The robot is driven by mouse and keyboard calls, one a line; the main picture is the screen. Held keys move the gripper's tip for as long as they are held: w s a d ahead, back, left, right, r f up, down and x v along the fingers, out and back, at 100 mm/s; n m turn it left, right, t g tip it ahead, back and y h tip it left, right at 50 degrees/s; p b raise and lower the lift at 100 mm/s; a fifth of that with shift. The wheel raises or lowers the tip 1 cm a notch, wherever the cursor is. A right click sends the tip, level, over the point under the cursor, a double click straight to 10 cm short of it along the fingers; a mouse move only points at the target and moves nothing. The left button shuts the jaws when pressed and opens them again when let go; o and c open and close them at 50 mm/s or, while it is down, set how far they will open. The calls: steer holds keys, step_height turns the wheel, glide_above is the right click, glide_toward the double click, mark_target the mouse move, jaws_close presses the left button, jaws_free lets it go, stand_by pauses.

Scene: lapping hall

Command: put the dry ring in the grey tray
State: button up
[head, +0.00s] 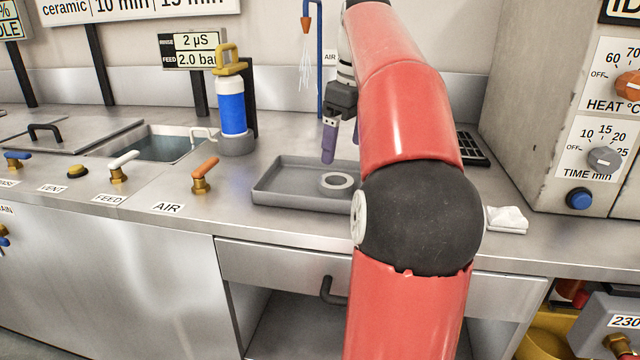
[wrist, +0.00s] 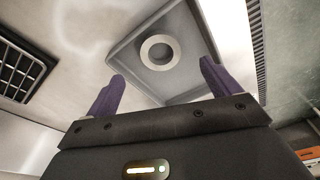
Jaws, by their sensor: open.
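The grey tray (head: 285,184) sits on the steel counter in front of the wall. A pale ring (head: 338,182) lies flat inside the tray, toward its right side. In the wrist view, the ring (wrist: 160,53) lies in the tray (wrist: 125,50), beyond my fingertips. My gripper (head: 329,143) has purple fingers and is above the tray's back edge, apart from the ring. In the wrist view my gripper (wrist: 162,72) is open, with nothing between its fingers. My red arm hides the tray's right end in the head view. I cannot tell whether the ring is wet or dry.
A blue cylinder (head: 232,107), a water-filled basin (head: 160,146) and an orange AIR valve (head: 203,175) stand left of the tray. An air nozzle (head: 306,25) hangs behind. A dark grille (head: 472,149), a white cloth (head: 507,218) and a heater box (head: 540,100) are at right.

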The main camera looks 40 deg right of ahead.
mark_target(338, 174)
steer(key=f, duration=0.2)
steer(key=w+f+b, duration=0.1)
steer(key=f, duration=0.2)
steer(key=f+b, duration=0.1)
steer(key=f, duration=0.1)
steer(key=shift+w+a+f, duration=0.2)
steer(key=shift+a+f, duration=0.05)
steer(key=c, duration=1.4)
step_height(338, 174, up, 10)
steer(key=p, duration=0.3)
